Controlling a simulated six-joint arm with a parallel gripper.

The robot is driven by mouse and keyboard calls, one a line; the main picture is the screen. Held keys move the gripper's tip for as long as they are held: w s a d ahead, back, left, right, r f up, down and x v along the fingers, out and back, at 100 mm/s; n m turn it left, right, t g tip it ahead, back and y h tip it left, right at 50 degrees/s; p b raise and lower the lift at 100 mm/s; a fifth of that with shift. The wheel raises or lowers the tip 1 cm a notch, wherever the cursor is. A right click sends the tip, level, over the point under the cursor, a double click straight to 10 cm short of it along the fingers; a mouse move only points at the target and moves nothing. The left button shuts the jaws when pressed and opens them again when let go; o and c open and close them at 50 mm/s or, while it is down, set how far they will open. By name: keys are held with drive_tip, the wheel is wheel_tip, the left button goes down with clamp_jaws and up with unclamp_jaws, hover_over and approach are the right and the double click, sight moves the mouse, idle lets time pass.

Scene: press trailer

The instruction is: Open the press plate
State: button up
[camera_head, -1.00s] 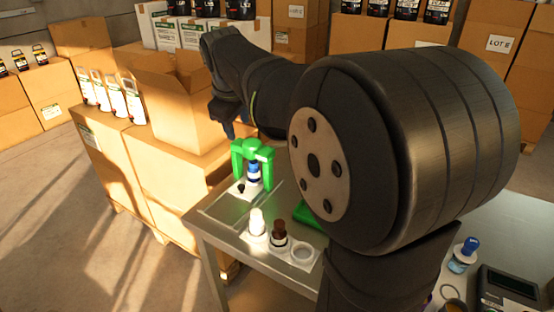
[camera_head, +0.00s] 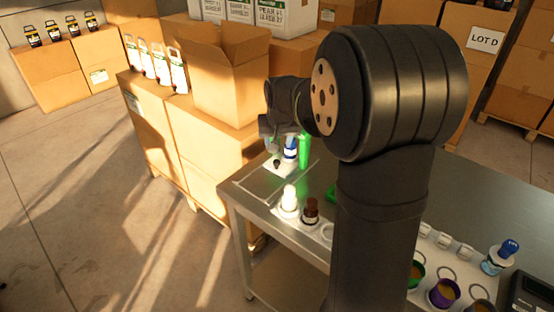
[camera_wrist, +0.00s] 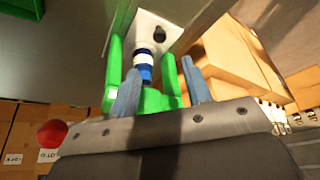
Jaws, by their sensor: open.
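The press has a green frame (camera_head: 305,150) at the far left corner of the metal table, partly hidden by my arm. In the wrist view the green frame (camera_wrist: 114,75) stands around a blue and white cylinder (camera_wrist: 144,68). A white base plate (camera_wrist: 157,28) with a small black knob (camera_wrist: 160,35) lies beyond it. A red ball (camera_wrist: 52,133) shows at the lower left of the wrist view. My gripper (camera_wrist: 160,84) is open, its two blue-grey fingers spread at the green frame with the cylinder between them in the picture. I cannot tell whether they touch it.
A white bottle (camera_head: 289,198) and a brown bottle (camera_head: 311,211) stand near the table's left edge. Cups, including a purple one (camera_head: 444,293), and a blue-topped bottle (camera_head: 500,258) are at the right. Cardboard boxes (camera_head: 215,150) stand close behind the press.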

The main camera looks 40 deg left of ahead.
sight(277, 162)
drive_tip(key=x, duration=1.1)
drive_tip(key=shift+f, duration=0.2)
clamp_jaws()
